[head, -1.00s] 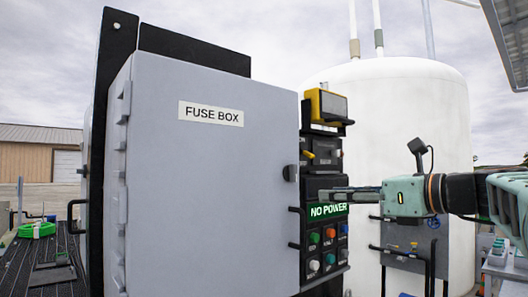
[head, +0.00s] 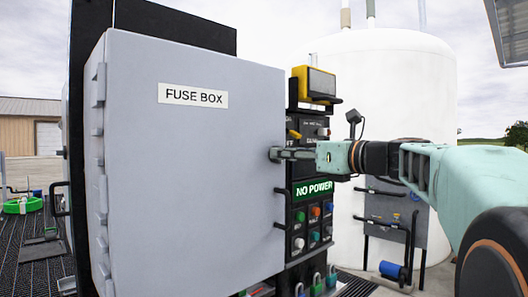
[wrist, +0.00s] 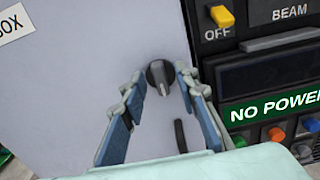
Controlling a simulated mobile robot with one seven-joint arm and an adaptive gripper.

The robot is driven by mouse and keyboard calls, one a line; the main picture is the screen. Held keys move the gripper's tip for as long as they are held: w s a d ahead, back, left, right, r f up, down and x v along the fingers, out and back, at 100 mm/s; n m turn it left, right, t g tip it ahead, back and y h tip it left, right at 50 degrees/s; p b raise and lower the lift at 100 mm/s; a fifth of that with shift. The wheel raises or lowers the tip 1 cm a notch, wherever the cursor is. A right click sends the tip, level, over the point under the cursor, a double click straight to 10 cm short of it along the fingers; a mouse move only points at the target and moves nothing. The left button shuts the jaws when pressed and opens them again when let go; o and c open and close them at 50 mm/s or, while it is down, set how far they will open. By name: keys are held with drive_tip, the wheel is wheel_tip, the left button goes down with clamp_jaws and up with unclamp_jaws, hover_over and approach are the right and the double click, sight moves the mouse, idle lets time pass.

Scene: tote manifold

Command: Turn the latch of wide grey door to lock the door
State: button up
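The wide grey door (head: 200,210) is the front of the box labelled FUSE BOX and looks shut. Its latch is a small dark round knob (wrist: 158,74) with a lighter ridge pointing roughly up and down in the wrist view. In the head view it is mostly hidden by the fingertips at the door's right edge. My gripper (wrist: 160,82) is open, with one finger on each side of the knob. I cannot tell whether either fingertip touches it. In the head view my gripper (head: 276,154) reaches in from the right.
A black handle (wrist: 181,136) sits below the knob on the door. To the right is a control panel with a NO POWER sign (head: 313,188), colored buttons and a yellow switch (wrist: 222,16). Several padlocks hang below it (head: 317,285). A white tank (head: 400,100) stands behind.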

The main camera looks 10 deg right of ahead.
drive_tip(key=shift+w+a, duration=0.1)
drive_tip(key=shift+c, duration=0.5)
clamp_jaws()
drive_tip(key=shift+n, duration=0.3)
drive_tip(key=shift+f+n+b, duration=0.15)
drive_tip(key=shift+n+b, duration=0.75)
drive_tip(key=n+b, duration=0.9)
drive_tip(key=n, duration=0.6)
drive_tip(key=shift+a+f, duration=0.1)
drive_tip(key=shift+a, duration=0.05)
drive_tip(key=shift+n, duration=0.4)
